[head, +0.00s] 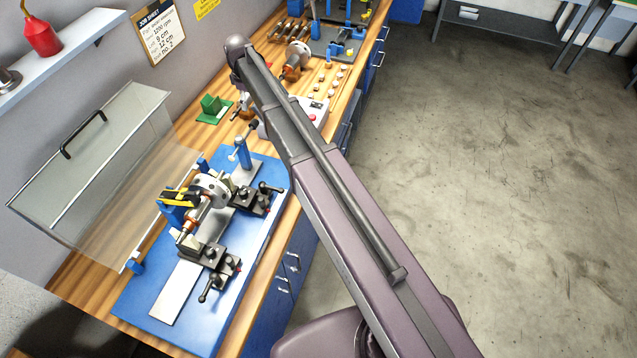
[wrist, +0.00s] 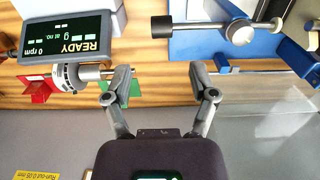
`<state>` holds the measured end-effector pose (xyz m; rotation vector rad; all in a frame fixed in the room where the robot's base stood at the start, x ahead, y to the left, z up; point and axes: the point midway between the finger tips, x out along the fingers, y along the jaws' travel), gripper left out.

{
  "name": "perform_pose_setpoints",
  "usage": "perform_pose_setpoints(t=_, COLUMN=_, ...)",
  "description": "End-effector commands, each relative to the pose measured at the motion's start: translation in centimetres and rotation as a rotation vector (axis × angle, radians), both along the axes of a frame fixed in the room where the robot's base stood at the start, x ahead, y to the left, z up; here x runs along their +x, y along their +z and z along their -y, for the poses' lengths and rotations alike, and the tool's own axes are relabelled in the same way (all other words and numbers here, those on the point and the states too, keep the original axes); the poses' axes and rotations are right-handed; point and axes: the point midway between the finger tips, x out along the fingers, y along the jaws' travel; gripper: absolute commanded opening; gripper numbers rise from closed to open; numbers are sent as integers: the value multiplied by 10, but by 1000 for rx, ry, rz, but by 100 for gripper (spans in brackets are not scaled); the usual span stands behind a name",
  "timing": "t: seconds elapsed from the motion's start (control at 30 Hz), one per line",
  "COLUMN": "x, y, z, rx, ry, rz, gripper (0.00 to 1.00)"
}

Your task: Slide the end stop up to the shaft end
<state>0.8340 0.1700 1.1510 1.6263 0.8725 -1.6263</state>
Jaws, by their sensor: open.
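The end stop (head: 242,154) is a blue post with a silver cross rod and a dark knob, standing at the far end of the rail on the blue balancing machine. In the wrist view it appears to be the blue part with a round silver face (wrist: 243,32) at the upper right. The rotor (head: 211,187) is a silver disc on a copper-coloured shaft (head: 188,228) resting on dark supports. Its end towards the stop is hard to make out. My gripper (wrist: 158,82) is open and empty, apart from the stop; in the head view it is largely hidden by my arm.
A clear guard (head: 105,170) stands tilted at the left of the machine. Open floor lies to the right.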

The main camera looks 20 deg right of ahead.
Motion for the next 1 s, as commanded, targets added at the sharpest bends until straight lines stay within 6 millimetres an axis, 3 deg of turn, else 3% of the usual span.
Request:
perform_pose_setpoints(t=0.2, x=0, y=23, z=0, rx=0, ry=0, rz=0, gripper=74)
perform_pose_setpoints(t=0.63, x=0, y=46, z=0, rx=0, ry=0, rz=0, gripper=74)
perform_pose_setpoints(t=1.0, x=-24, y=21, z=18, rx=0, ry=-77, rz=0, gripper=74)
